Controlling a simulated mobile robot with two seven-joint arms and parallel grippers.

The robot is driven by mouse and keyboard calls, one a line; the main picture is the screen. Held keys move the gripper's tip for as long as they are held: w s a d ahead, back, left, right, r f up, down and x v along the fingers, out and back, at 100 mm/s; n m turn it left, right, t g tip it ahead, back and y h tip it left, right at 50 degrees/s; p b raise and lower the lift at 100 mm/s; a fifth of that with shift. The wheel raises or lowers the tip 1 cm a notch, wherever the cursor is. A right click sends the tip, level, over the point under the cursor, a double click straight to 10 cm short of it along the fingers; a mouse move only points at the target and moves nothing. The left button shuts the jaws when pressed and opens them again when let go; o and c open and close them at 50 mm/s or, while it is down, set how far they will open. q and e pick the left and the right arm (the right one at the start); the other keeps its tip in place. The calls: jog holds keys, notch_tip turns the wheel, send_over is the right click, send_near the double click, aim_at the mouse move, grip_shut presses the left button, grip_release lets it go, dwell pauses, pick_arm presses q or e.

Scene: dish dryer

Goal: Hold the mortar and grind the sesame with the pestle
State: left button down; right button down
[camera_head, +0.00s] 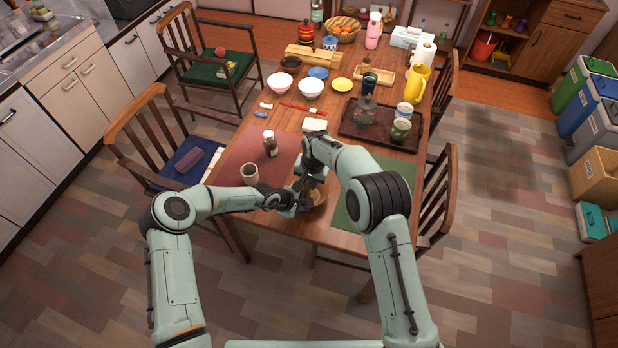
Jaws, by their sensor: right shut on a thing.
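The mortar (320,197) is a brown bowl near the front edge of the table, mostly hidden behind my two grippers. My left gripper (291,203) is at the left side of the mortar, close to its rim; its fingers are too small and covered to tell whether they touch it. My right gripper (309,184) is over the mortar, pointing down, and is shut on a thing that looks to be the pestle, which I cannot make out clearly. The sesame is not visible.
A beige cup (249,174) and a dark jar with a white cap (270,143) stand on the red mat (240,146) to the left. A green mat (404,180) lies on the right. A dark tray (352,130) with cups and a glass pot is behind.

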pick_arm(q)
jog(key=shift+w+a, duration=0.1)
pick_arm(e)
jog(key=shift+w+d, duration=0.9)
jog(key=shift+d, duration=0.15)
dwell(0.5)
jog(key=shift+r, duration=0.15)
notch_tip(320, 180, up, 8)
jog(key=shift+r, duration=0.15)
dwell(0.6)
dwell(0.6)
